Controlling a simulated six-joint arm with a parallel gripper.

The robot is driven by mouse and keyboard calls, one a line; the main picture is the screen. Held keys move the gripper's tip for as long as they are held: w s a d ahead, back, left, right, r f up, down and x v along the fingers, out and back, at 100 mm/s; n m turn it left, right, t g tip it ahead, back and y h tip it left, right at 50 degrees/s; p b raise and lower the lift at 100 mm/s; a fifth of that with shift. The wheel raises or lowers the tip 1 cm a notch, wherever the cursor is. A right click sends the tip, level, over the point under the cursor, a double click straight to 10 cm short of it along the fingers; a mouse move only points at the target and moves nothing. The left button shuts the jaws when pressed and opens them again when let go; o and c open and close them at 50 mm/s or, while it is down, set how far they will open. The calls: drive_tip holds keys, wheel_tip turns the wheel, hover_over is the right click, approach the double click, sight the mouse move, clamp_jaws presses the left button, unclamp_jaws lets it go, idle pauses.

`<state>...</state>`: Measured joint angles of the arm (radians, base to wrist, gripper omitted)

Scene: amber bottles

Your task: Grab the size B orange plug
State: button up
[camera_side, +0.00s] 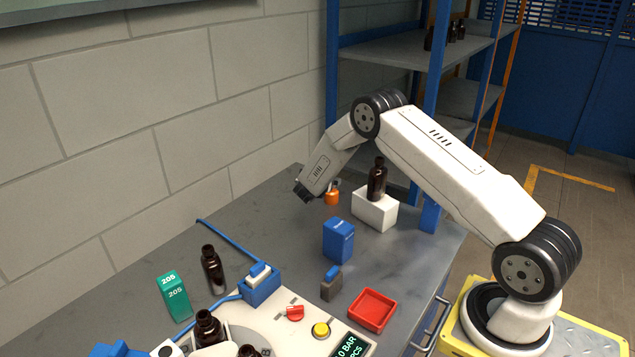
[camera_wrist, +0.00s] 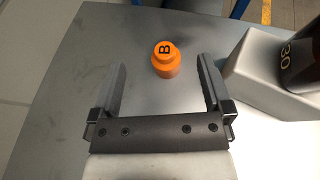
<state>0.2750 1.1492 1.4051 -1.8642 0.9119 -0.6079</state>
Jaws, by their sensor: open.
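The orange plug (camera_wrist: 166,60) stands on the grey table, with a black letter B on its top. In the wrist view it lies ahead of my gripper (camera_wrist: 161,75), nearer the right finger and apart from both fingers. My gripper is open and empty.
A white block (camera_side: 375,211) carrying an amber bottle (camera_side: 377,180) stands close to the right of the plug. A blue box (camera_side: 338,240), a red tray (camera_side: 372,309) and a green box (camera_side: 174,297) are nearer the front. The table left of the plug is clear.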

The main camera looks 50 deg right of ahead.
sight(330, 197)
wheel_tip(330, 197, down, 7)
drive_tip(key=shift+r, duration=0.15)
drive_tip(key=shift+d, duration=0.15)
drive_tip(key=shift+x, duration=1.2)
drive_tip(key=shift+f+x, duration=0.25)
drive_tip(key=shift+x, duration=2.25)
